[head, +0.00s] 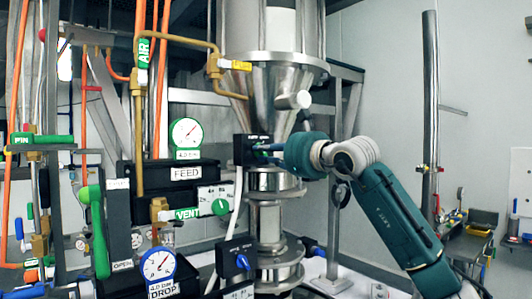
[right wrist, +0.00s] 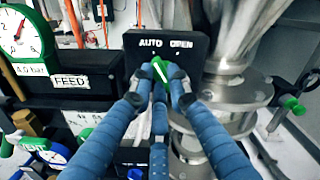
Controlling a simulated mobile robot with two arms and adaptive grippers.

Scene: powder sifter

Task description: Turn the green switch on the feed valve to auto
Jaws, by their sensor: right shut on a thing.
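The feed valve's switch box (right wrist: 192,50) is black and carries the white words AUTO and OPEN in the right wrist view. Its green switch (right wrist: 160,69) sits below and between the words, with its upper end leaning slightly left toward AUTO. My right gripper (right wrist: 159,86) is shut on the green switch, with blue fingers on both sides that partly hide it. In the head view the box (head: 240,150) stands in front of the steel cone, and my right gripper (head: 268,151) reaches it from the right. My left gripper is not in view.
The steel sifter cone (head: 262,88) rises behind the box. The FEED panel (head: 187,173) with its green gauge (head: 187,132), the VENT switch (head: 220,206) and the DROP gauge (head: 158,263) stand to the left. A white hose (head: 238,200) hangs below the box.

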